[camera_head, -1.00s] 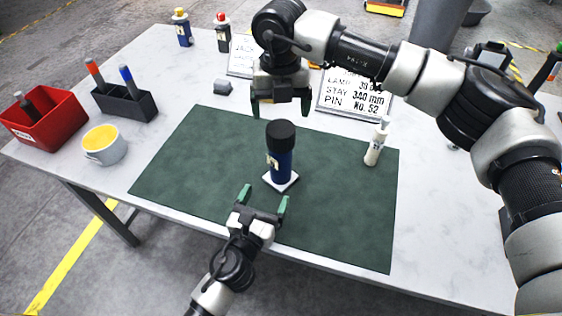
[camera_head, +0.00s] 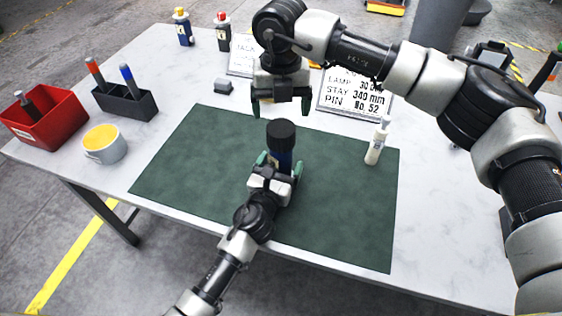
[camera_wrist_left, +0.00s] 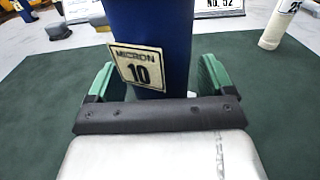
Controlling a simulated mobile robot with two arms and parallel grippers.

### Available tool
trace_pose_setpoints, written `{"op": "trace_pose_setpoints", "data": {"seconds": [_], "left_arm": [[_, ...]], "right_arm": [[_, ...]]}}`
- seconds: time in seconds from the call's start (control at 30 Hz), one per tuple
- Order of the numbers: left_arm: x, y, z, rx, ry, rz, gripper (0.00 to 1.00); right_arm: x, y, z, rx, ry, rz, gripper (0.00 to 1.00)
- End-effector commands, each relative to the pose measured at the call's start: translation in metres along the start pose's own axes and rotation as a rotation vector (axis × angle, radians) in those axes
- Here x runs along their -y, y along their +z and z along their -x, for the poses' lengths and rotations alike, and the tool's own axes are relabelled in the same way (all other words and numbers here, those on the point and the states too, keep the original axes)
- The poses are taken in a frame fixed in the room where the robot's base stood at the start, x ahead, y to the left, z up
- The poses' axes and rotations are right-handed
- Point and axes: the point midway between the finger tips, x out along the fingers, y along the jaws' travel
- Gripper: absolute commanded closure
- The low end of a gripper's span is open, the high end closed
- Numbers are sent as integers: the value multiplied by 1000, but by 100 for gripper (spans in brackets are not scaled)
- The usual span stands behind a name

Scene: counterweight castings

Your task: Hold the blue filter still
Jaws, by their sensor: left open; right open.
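The blue filter (camera_head: 280,143) stands upright on the green mat, with a black cap on top. In the left wrist view its blue body (camera_wrist_left: 168,30) carries a label reading "MICRON 10". My left gripper (camera_head: 275,163) is open, with its green fingers on either side of the filter's lower body. In the left wrist view, gaps show between the filter and the fingers. The filter's base is hidden behind my left gripper. My right gripper (camera_head: 281,106) is open and empty, beyond the filter and above the back of the mat.
A white bottle (camera_head: 376,142) stands on the right of the green mat (camera_head: 340,210). At the left are a yellow-filled cup (camera_head: 104,150), a dark pen holder (camera_head: 128,103) and a red bin (camera_head: 42,122). Signs (camera_head: 352,95) and two small bottles stand at the back.

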Motion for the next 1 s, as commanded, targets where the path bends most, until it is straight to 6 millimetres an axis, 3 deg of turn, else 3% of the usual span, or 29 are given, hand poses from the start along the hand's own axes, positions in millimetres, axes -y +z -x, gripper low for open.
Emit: {"op": "trace_pose_setpoints", "data": {"seconds": [0.07, 0.57, 0.77, 1.0], "left_arm": [[0, 0, 0, 0, 0, 0, 23], [0, 0, 0, 0, 0, 0, 100], [0, 0, 0, 0, 0, 0, 100], [0, 0, 0, -1, 0, 0, 100]], "right_arm": [[0, 0, 0, 0, 0, 0, 14], [0, 0, 0, 0, 0, 2, 14], [0, 0, 0, 0, 0, 132, 14], [0, 0, 0, 0, 0, 591, 14]]}}
